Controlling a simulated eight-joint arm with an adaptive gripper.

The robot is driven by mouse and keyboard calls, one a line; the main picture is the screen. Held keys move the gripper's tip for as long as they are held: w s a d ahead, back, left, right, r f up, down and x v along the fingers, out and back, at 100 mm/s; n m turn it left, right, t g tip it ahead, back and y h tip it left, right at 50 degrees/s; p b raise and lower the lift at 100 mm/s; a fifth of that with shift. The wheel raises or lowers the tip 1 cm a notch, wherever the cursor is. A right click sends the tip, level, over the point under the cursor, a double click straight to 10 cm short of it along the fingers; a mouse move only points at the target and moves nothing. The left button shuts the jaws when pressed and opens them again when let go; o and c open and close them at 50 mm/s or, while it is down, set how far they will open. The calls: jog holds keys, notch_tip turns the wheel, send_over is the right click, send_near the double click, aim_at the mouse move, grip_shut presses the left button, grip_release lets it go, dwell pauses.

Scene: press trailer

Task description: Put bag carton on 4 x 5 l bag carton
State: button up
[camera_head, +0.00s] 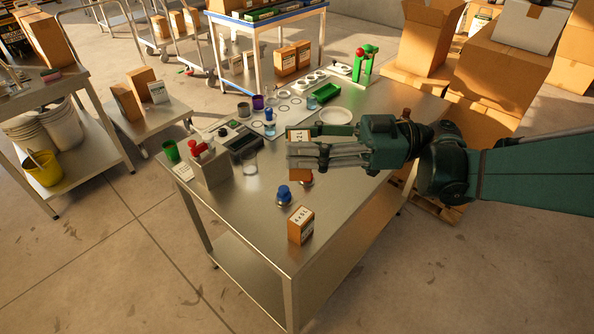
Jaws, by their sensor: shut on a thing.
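My gripper (308,150) comes in from the right and is shut on a small brown carton (296,136) with a white label, the bag carton. The fingers cover its middle; its top and bottom show above and below them. It appears to be held above the metal table (257,245), though the height is hard to judge. A second small brown carton (299,228), with a label that seems to read 4 x 5 l, stands upright near the table's front corner. It is below the held carton in the picture, and the two are apart.
A blue-topped knob (284,193) stands between the gripper and the standing carton.

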jog(key=shift+s+d+f, duration=0.15)
jog(key=shift+s+d, duration=0.1)
jog(key=shift+s, duration=0.25)
jog(key=shift+w+f, duration=0.15)
jog(key=shift+f, duration=2.2)
jog(key=shift+f, duration=0.1)
jog(key=b, duration=0.2)
send_over(301, 216)
jog(key=shift+f, duration=2.9)
jog(key=shift+f+b, duration=0.85)
jog(key=shift+f, duration=1.2)
jog(key=shift+f, duration=0.15)
